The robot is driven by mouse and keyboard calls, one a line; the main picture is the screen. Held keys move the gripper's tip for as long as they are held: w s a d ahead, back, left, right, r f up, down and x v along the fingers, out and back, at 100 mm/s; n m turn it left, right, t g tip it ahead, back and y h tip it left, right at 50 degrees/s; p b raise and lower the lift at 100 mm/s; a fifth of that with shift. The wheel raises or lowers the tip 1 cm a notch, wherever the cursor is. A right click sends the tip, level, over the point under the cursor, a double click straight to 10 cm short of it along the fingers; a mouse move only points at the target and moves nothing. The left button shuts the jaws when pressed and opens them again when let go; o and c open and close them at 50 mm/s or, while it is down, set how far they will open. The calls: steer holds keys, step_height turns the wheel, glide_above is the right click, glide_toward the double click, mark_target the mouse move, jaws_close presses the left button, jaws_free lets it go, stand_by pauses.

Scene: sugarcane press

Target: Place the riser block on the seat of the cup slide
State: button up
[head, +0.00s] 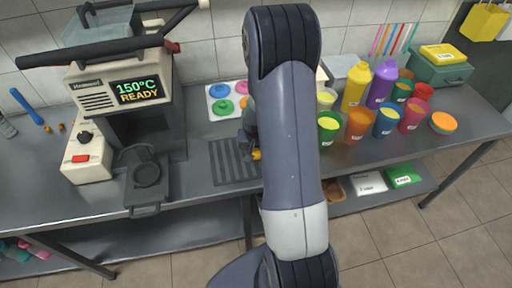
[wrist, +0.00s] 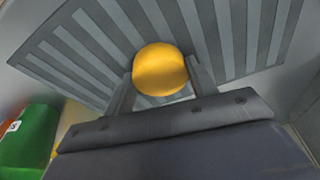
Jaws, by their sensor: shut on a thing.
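A round yellow-orange piece (wrist: 160,69), which I take to be the riser block, sits between the two fingers of my gripper (wrist: 160,85) in the wrist view. The fingers are shut on it, one at each side. In the head view only a small orange bit of it (head: 256,155) shows beside my arm, over the slatted grey mat. The cup slide (head: 147,200) is the dark piece at the front of the press on the left, with a round seat (head: 147,174). My gripper is to the right of the slide and apart from it. My arm hides most of the gripper.
The slatted mat (head: 229,165) lies right of the slide. The press (head: 125,85) reads 150°C READY. A white tray with coloured rings (head: 222,108) is behind the mat. Several cups (head: 360,124) and bottles (head: 355,88) stand to the right. A green container (wrist: 28,138) shows in the wrist view.

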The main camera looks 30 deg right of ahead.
steer(key=shift+f, duration=0.15)
steer(key=shift+f+b, duration=0.15)
steer(key=shift+b, duration=0.15)
steer(key=o, duration=1)
